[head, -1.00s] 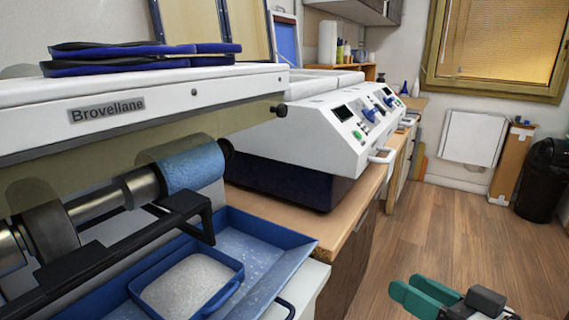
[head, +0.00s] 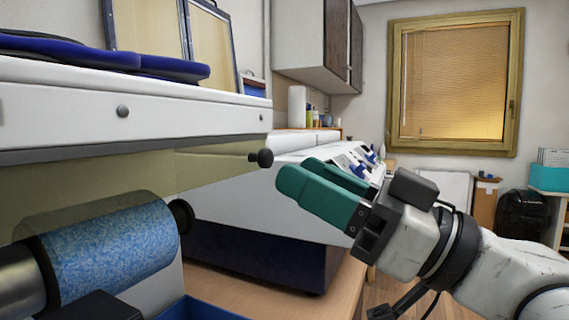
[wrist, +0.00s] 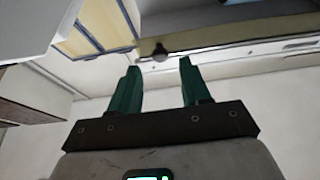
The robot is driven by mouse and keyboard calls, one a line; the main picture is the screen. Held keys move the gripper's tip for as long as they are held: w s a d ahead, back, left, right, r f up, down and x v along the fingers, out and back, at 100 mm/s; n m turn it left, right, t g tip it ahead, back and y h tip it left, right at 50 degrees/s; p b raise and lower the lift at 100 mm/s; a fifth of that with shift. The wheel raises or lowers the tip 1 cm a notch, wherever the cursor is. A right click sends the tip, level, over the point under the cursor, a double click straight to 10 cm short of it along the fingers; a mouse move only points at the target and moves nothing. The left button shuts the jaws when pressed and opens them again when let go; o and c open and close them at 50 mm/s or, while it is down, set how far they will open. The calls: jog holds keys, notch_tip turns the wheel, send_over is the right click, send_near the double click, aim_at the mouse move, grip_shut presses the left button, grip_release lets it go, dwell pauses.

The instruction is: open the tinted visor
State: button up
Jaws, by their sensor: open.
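The tinted visor (head: 215,168) is a see-through yellowish panel hanging under the white hood of the grinding machine, in front of the blue roller. A black round knob (head: 262,158) sticks out at its right end. My gripper (head: 302,172) has green fingers, open and empty, pointing left toward the knob, with a small gap in the head view. In the wrist view the knob (wrist: 160,52) appears between and just beyond the two fingertips (wrist: 159,62). No contact is visible. The visor's left part runs out of the head view.
The blue roller (head: 110,250) sits below the visor on a metal shaft. A white machine with a dark base (head: 260,255) stands behind my gripper on the wooden bench. Blue insoles (head: 165,66) lie on the hood. A wall cabinet (head: 312,45) hangs at the back.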

aim_at(270, 158)
jog(key=shift+x, duration=1.85)
jog(key=shift+c, duration=0.3)
grip_shut()
